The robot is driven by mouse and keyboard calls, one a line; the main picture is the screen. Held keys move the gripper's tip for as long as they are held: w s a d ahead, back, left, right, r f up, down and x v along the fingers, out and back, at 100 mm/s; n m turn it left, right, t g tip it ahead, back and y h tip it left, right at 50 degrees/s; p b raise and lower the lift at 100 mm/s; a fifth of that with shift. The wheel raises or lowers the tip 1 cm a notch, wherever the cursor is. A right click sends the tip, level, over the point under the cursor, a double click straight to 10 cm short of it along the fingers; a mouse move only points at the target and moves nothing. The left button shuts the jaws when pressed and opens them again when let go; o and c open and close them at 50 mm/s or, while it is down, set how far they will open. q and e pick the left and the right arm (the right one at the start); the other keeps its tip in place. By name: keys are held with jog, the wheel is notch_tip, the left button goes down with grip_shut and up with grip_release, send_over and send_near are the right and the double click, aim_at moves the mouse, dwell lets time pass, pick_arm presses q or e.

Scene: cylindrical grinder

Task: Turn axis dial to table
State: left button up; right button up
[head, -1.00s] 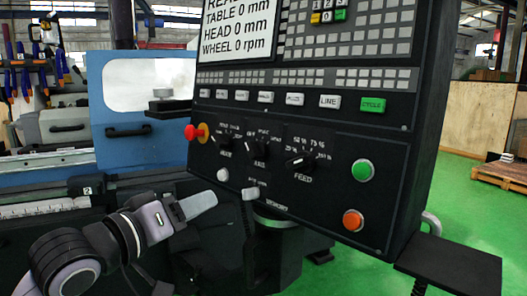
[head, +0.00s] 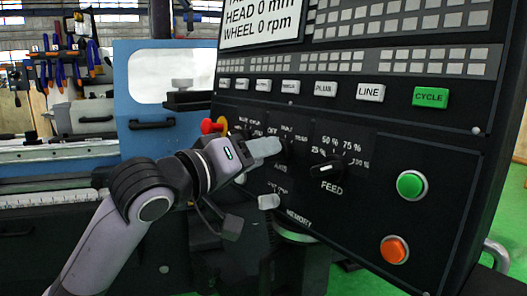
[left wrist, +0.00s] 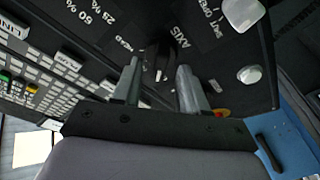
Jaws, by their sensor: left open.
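The dark axis dial (left wrist: 163,62) is on the black control panel (head: 445,160). In the left wrist view it lies between the two fingers of my left gripper (left wrist: 159,72), which are spread apart on either side of it. I cannot tell whether they touch it. In the head view my left gripper (head: 268,148) reaches the panel from the left, and its finger covers much of the dial. The table and head labels are around the dial; its exact pointer setting is hard to read. My right gripper is not in view.
The feed dial (head: 327,170) is just right of the axis dial. A red knob (head: 208,126) lies to its left. Green (head: 411,185) and orange (head: 394,249) buttons are further right. A white knob (head: 268,201) lies below. A blue machine body (head: 140,70) stands behind.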

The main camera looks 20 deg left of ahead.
pick_arm(q)
jog(key=shift+w+d, duration=0.3)
jog(key=shift+w, duration=0.35)
grip_shut()
